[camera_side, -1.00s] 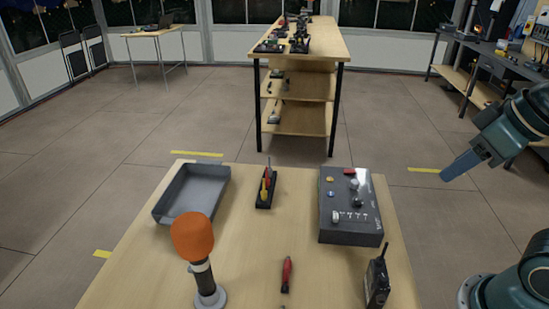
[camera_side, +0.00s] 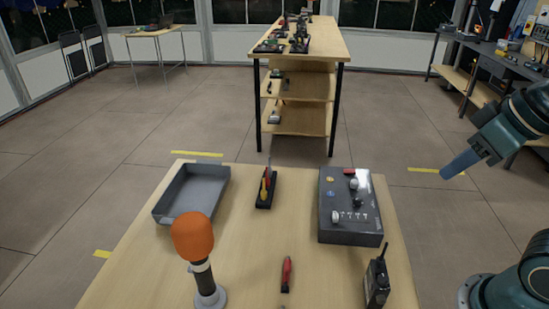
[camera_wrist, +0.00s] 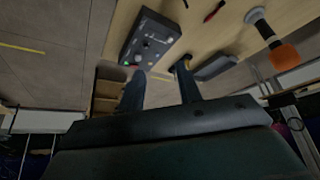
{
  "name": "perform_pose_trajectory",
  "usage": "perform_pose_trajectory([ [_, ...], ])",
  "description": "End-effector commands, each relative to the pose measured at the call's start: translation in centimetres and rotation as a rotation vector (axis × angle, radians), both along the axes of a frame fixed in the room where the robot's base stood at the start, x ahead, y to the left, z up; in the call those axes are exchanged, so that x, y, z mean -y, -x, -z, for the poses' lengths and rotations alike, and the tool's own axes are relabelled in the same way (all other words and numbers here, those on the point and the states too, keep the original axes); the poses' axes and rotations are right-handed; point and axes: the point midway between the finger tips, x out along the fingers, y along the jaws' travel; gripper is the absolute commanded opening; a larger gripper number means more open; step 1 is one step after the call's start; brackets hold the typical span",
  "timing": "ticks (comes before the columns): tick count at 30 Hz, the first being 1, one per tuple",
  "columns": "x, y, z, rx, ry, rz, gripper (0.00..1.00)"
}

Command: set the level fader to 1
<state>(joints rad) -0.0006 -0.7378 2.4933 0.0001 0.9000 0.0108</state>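A dark grey control box (camera_side: 350,228) lies at the right of the wooden table in the side view. Its top carries several knobs, a red part and a row of small pale controls (camera_side: 353,216) near its front edge. Which control is the level fader, and its setting, are too small to tell. The box also shows at upper left in the wrist view (camera_wrist: 137,50), with a small green light. My gripper (camera_side: 446,176) is in the air right of the box, clear of it. In the wrist view its two fingers (camera_wrist: 160,69) stand apart with nothing between them.
A grey tray (camera_side: 160,214), a black holder with a red and yellow tool (camera_side: 266,190), an orange-topped microphone (camera_side: 193,238), a red-handled tool (camera_side: 287,274) and a black radio (camera_side: 377,281) stand around the table.

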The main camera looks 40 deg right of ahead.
Motion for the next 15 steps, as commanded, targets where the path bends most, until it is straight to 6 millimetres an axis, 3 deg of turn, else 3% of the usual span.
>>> perform_pose_trajectory([
  [8, -0.2, -2.4, -0.1, -0.062, -0.042, 0.077, 0.35],
  [15, -0.5, -6.2, 0.4, -0.148, -0.096, 0.204, 0.35],
])
